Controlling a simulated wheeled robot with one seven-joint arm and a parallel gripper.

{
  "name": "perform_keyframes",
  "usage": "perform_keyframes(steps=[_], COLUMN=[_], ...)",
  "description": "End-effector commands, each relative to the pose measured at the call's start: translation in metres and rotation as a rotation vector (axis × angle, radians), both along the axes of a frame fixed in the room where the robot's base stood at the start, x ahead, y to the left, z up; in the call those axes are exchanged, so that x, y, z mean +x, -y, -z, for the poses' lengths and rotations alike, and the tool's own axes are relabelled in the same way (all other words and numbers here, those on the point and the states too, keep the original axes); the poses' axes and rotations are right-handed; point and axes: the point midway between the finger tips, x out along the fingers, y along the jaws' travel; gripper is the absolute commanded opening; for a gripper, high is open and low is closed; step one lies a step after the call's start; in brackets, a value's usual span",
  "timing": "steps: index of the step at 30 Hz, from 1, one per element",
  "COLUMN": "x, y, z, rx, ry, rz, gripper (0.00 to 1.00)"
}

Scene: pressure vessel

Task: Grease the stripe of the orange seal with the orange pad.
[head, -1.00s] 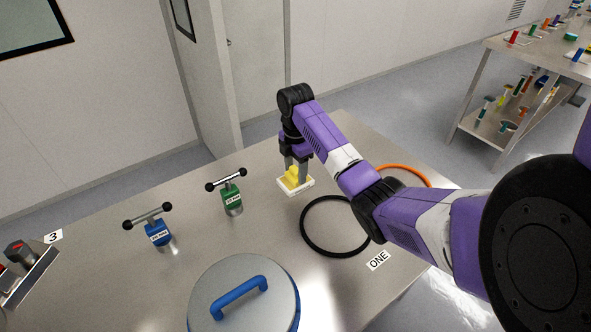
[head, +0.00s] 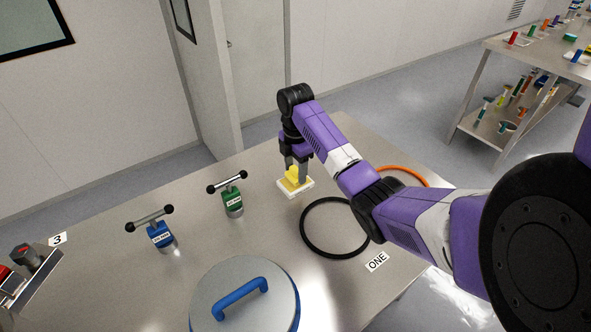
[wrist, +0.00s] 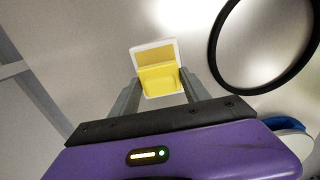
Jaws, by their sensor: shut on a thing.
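The orange seal (head: 409,177) is a ring lying flat on the steel table, right of my forearm, which hides much of it. I cannot make out its stripe. My gripper (head: 296,171) points down at the table's far side, shut on a yellow pad (head: 291,174). The pad sits at a shallow white tray (head: 306,189); the wrist view shows the pad (wrist: 160,79) between both fingers, with the tray's white rim (wrist: 153,45) around it. I cannot tell whether the pad is lifted. I see no orange pad on this table.
A black ring (head: 306,235) lies near the tray, partly behind my arm. A green T-handled tool (head: 233,201) and a blue one (head: 161,236) stand to the left. A round lid with a blue handle (head: 240,298) is in front. Another table (head: 490,85) stands far right.

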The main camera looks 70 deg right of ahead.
Motion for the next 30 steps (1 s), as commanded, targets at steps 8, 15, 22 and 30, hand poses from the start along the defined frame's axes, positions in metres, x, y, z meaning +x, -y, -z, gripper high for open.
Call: perform_keyframes(steps=[8, 15, 22, 30], x=[0.000, 0.001, 0.001, 0.001], y=[0.000, 0.000, 0.000, 0.000], z=[-0.026, -0.043, -0.059, -0.058], rx=[-0.001, -0.001, -0.001, -0.002], ry=[0.002, 0.002, 0.002, 0.001], rz=[0.000, 0.000, -0.001, -0.001], gripper=[0.22, 0.22, 0.22, 0.22])
